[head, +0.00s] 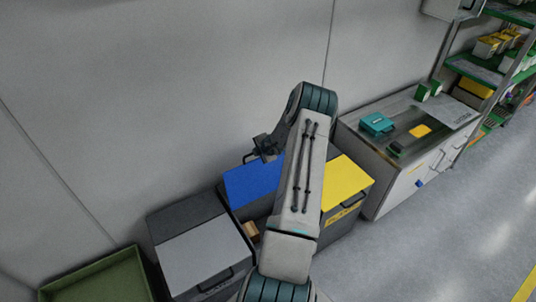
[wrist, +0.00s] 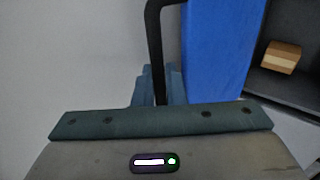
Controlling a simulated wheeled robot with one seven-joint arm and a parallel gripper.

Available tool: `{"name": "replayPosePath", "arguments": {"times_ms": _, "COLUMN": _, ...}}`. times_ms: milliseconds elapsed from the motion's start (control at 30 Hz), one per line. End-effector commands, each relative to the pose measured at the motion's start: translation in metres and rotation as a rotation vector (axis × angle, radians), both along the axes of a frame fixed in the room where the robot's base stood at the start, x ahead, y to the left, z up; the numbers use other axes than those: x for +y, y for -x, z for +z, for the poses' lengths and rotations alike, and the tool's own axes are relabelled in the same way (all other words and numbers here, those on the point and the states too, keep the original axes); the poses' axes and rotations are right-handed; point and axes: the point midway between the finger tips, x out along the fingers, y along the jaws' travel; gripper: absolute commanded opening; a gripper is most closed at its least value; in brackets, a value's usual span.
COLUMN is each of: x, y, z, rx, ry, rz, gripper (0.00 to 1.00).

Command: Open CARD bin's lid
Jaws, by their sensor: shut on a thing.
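The blue lid (head: 252,183) is swung up and back toward the wall, with its handle at the far upper edge. Below it the dark bin is open, and a cardboard piece (head: 250,231) shows inside; it also shows in the wrist view (wrist: 281,57). No CARD label is readable on this bin. My gripper (head: 266,148) is at the lid's upper edge, shut on the dark handle (wrist: 155,40), which passes between the fingers. The blue lid (wrist: 220,45) is just right of the fingers in the wrist view. My arm hides part of the bin.
A grey-lidded bin (head: 205,257) stands left and a yellow-lidded bin (head: 346,178) right, both closed. A green crate (head: 98,280) is at lower left. A cabinet (head: 400,185) with small items stands farther right. The wall is close behind my gripper; floor is clear at right.

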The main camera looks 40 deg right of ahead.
Motion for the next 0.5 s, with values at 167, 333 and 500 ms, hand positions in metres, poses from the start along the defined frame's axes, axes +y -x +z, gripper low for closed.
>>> {"name": "replayPosePath", "arguments": {"times_ms": 167, "x": 0.0009, "y": -0.0038, "z": 0.0004, "rx": 0.000, "ry": 0.002, "rz": 0.002, "gripper": 0.00}}
{"name": "replayPosePath", "arguments": {"times_ms": 333, "x": 0.0010, "y": -0.0036, "z": 0.0004, "rx": 0.000, "ry": 0.002, "rz": 0.002, "gripper": 0.00}}
{"name": "replayPosePath", "arguments": {"times_ms": 500, "x": 0.0001, "y": -0.0029, "z": 0.0002, "rx": 0.000, "ry": 0.001, "rz": 0.002, "gripper": 0.25}}
